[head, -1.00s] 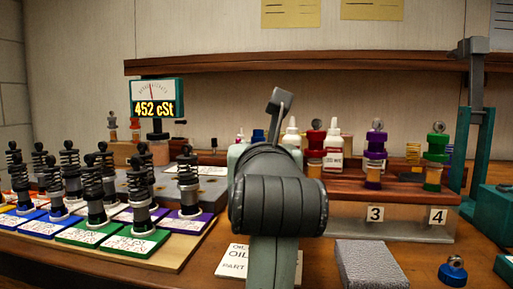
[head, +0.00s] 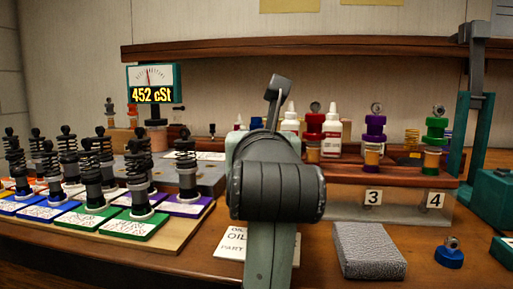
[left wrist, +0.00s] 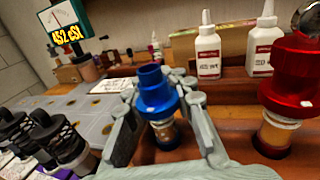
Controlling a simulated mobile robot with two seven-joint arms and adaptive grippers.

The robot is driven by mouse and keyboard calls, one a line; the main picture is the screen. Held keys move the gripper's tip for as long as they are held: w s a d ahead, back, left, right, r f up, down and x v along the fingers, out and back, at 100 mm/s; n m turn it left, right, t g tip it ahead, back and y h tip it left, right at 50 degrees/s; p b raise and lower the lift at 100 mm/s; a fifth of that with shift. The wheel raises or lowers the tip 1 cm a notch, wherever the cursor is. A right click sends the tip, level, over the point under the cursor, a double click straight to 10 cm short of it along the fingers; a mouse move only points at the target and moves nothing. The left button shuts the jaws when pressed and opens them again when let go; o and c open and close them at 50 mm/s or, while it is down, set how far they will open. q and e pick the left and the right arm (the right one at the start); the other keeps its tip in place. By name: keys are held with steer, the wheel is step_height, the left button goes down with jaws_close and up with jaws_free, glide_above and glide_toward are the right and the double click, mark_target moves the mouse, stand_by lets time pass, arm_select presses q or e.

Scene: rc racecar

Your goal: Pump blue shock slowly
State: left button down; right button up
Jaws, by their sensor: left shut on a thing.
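The blue shock (left wrist: 155,92) stands upright in the wooden rack in the left wrist view, with an open blue collar on top and a clear amber body below. My left gripper (left wrist: 160,98) has its grey fingers on both sides of the blue collar and is shut on it. In the head view my left arm and hand (head: 272,180) fill the middle and hide the blue shock. A loose blue cap with a metal eyelet (head: 449,252) lies on the table at the right. My right gripper is not in view.
A red shock (head: 314,130), purple shock (head: 376,130) and green shock (head: 434,142) stand along the rack. White bottles (head: 332,132) are behind. A gauge (head: 152,85) reads 452 cSt. Several spring shocks (head: 90,180) stand left. A grey block (head: 368,252) lies in front.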

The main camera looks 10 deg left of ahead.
arm_select(q)
steer(key=shift+f+b, duration=0.4)
steer(key=shift+f, duration=0.3)
steer(key=shift+r+p, duration=1)
stand_by(1.1)
steer(key=shift+f+b, duration=0.7)
steer(key=shift+f, duration=0.3)
stand_by(1.0)
steer(key=shift+r+p, duration=1)
stand_by(0.8)
